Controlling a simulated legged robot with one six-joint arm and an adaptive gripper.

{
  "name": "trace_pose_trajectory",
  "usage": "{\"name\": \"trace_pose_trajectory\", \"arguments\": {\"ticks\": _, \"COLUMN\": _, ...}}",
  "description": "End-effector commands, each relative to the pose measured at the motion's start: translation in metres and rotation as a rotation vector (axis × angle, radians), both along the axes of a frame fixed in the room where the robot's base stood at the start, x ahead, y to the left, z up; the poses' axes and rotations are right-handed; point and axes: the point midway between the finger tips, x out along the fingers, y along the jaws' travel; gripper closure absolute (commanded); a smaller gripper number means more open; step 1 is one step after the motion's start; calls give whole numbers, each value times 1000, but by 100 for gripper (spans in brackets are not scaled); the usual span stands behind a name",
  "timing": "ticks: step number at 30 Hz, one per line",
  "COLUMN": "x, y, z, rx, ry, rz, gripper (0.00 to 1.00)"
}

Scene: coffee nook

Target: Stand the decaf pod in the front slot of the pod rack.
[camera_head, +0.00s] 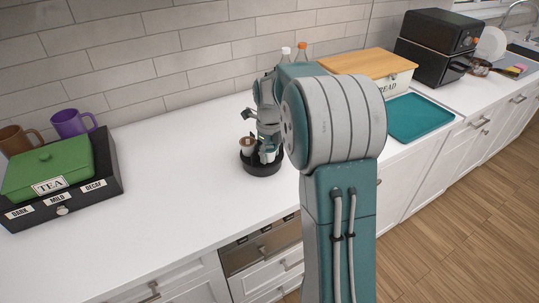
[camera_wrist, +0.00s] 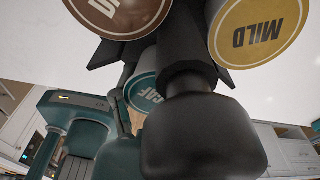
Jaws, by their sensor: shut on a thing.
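The pod rack (camera_head: 262,170) is a round black stand on the white counter. My gripper (camera_head: 266,146) is over the rack, shut on the decaf pod. The brown pod also shows at the rack's left in the head view (camera_head: 247,146). Whether the decaf pod touches its slot is hidden.
A black drawer box (camera_head: 103,172) with a green tea box (camera_head: 48,168) stands at left, with purple (camera_head: 72,123) and brown (camera_head: 17,140) mugs behind. The counter left of the rack is clear.

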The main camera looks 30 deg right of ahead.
Motion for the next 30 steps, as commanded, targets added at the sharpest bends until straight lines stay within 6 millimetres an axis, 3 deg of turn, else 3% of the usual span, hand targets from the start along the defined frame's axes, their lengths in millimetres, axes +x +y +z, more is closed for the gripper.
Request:
{"name": "trace_pose_trajectory", "arguments": {"ticks": 10, "x": 0, "y": 0, "z": -7, "rx": 0, "ry": 0, "rz": 0, "gripper": 65}}
{"name": "trace_pose_trajectory", "arguments": {"ticks": 11, "x": 0, "y": 0, "z": -8, "rx": 0, "ry": 0, "rz": 0, "gripper": 39}}
{"name": "trace_pose_trajectory", "arguments": {"ticks": 13, "x": 0, "y": 0, "z": -7, "rx": 0, "ry": 0, "rz": 0, "gripper": 8}}
{"name": "trace_pose_trajectory", "arguments": {"ticks": 26, "x": 0, "y": 0, "z": -6, "rx": -1, "ry": -1, "rz": 0, "gripper": 7}}
{"name": "trace_pose_trajectory", "arguments": {"ticks": 30, "x": 1, "y": 0, "z": 7, "rx": -1, "ry": -5, "rz": 0, "gripper": 7}}
